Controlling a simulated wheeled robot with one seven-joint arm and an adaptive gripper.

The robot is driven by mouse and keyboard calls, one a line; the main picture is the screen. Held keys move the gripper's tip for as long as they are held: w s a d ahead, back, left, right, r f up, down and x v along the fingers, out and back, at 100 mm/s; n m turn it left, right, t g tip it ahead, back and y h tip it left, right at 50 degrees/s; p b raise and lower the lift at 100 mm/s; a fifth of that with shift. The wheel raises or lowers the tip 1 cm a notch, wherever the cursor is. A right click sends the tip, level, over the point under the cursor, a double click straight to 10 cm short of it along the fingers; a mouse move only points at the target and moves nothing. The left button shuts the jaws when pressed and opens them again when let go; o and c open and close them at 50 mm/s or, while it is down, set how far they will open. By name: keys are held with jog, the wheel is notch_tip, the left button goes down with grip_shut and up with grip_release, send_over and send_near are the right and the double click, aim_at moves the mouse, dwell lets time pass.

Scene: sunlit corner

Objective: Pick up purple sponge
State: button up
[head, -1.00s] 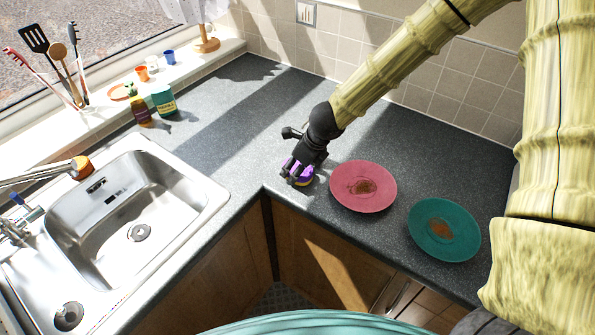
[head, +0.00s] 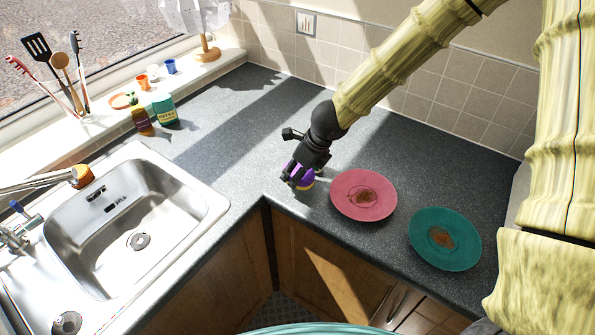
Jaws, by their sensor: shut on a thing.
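My gripper (head: 298,180) is over the dark worktop near its inner corner, left of the pink plate. It is shut on the purple sponge (head: 303,172), which shows purple between the black fingers with a yellow part below. The fingers hide much of the sponge. I cannot tell whether the sponge still touches the worktop.
A pink plate (head: 345,207) and a teal plate (head: 425,255), both with brown stains, lie to the right. A steel sink (head: 105,215) is at the left. Bottles (head: 165,110) and utensils (head: 62,75) stand by the window. The worktop (head: 235,135) behind is clear.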

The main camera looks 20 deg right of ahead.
jog(key=s+b, duration=0.1)
jog(key=s, duration=0.3)
jog(key=s+b, duration=0.2)
jog(key=s, duration=0.1)
jog(key=s+r+b, duration=0.1)
jog(key=s+b, duration=0.1)
jog(key=s, duration=0.2)
jog(key=shift+s+a, duration=0.3)
jog(key=shift+s, duration=0.05)
jog(key=shift+s+r+p, duration=0.1)
jog(key=shift+s+p, duration=0.3)
jog(key=shift+p, duration=0.45)
jog(key=shift+s, duration=0.1)
jog(key=shift+s+p, duration=0.1)
jog(key=shift+p, duration=0.4)
jog(key=s+p, duration=0.1)
jog(key=p, duration=0.3)
jog(key=shift+s+a+r, duration=0.1)
jog(key=shift+s, duration=0.15)
jog(key=shift+s, duration=0.1)
